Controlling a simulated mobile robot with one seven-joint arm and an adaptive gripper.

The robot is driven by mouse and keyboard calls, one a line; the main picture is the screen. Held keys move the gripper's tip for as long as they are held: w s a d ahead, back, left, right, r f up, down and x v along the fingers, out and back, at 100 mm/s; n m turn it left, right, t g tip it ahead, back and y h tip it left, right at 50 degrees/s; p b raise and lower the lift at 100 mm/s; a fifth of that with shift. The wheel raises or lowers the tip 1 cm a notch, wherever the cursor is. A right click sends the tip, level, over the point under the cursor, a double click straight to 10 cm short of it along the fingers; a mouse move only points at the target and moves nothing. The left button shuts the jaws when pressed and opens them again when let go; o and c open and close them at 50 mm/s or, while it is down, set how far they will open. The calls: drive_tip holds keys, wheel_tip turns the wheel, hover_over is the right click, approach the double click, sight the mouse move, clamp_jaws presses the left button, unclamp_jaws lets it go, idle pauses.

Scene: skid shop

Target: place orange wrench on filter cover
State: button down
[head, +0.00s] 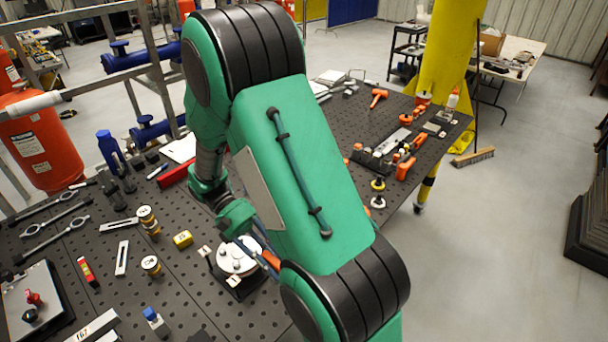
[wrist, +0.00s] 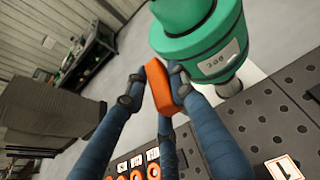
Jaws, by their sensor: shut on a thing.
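My gripper's blue fingers (wrist: 154,90) are shut on the orange wrench (wrist: 158,88). Only a short orange block of it shows between the fingertips. In the head view the wrench (head: 271,260) is partly hidden by my green arm. Beside the gripper, to the left and below in the picture, a pale round part with knobs (head: 236,262) sits on a dark base on the table; I cannot tell if it is the filter cover. In the wrist view a green cylinder with a white label (wrist: 205,45) rises just beyond the wrench; I cannot tell whether they touch.
The dark perforated table (head: 185,285) holds many items. A yellow block (head: 182,239) and brass-coloured cylinders (head: 150,265) stand to the left. Orange tools (head: 404,168) lie at right. A yellow post (head: 447,60) rises behind the table. Open floor (head: 500,260) lies to the right.

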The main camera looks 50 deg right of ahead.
drive_tip(key=w+d+m+t+y, duration=0.3)
drive_tip(key=w+m+t+y, duration=0.3)
drive_tip(key=w+m+y, duration=0.75)
drive_tip(key=w+d+m+t, duration=0.7)
drive_tip(key=w+d+t, duration=0.45)
drive_tip(key=w, duration=0.55)
drive_tip(key=w+d+r+m+t+h, duration=0.2)
drive_tip(key=d+m+t+h, duration=0.15)
drive_tip(key=d, duration=0.85)
drive_tip(key=w+d+r+m+t+h+p, duration=0.1)
drive_tip(key=w+d+r+m+t+h, duration=0.2)
drive_tip(key=d, duration=0.9)
drive_tip(key=w+d+r+m+t+h, duration=0.2)
drive_tip(key=d+m, duration=0.3)
drive_tip(key=d, duration=0.7)
wheel_tip(320, 180, down, 12)
drive_tip(key=shift+w+r, duration=0.2)
drive_tip(key=shift+a, duration=0.1)
wheel_tip(320, 180, down, 6)
